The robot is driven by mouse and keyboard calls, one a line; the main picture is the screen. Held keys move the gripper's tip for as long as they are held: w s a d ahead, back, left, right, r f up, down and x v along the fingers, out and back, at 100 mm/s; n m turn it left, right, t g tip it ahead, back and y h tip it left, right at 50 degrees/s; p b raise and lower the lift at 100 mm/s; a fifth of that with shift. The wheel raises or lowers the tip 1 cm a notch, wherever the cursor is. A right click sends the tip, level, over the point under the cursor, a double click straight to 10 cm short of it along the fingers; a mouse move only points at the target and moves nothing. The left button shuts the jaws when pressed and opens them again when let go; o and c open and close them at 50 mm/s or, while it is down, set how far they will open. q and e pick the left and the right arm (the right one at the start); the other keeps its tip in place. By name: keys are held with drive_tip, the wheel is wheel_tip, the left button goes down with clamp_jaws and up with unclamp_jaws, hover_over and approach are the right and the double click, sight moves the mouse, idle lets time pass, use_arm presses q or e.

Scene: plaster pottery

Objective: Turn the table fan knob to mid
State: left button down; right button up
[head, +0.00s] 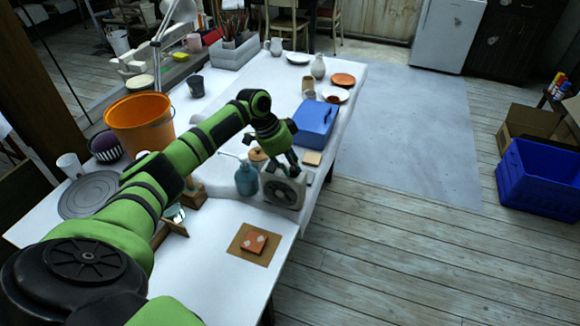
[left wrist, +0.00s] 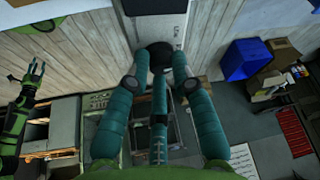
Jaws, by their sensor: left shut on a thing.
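The table fan (head: 283,189) is a small pale box with a dark round grille, upright near the table's right edge. My left gripper (head: 291,165) reaches down to its top. In the left wrist view its teal fingers (left wrist: 160,66) are shut on the dark round knob (left wrist: 158,50), by the pale fan body (left wrist: 158,18). Small marks show beside the knob, too small to read, so I cannot tell its setting. In the head view the fingers hide the knob. My right gripper (left wrist: 37,69) shows at the left of the wrist view, apart from the fan, fingers spread and empty.
A blue spray bottle (head: 246,180) stands close left of the fan. A blue box (head: 316,122) lies behind it. An orange bucket (head: 140,122) stands farther left. A tile on a brown board (head: 236,243) lies in front.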

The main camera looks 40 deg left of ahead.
idle(0.5)
use_arm(q)
drive_tip(key=c, duration=1.4)
unclamp_jaws()
drive_tip(key=shift+o, duration=0.2)
drive_tip(key=shift+r, duration=0.1)
drive_tip(key=v, duration=1.2)
drive_tip(key=shift+w, duration=0.1)
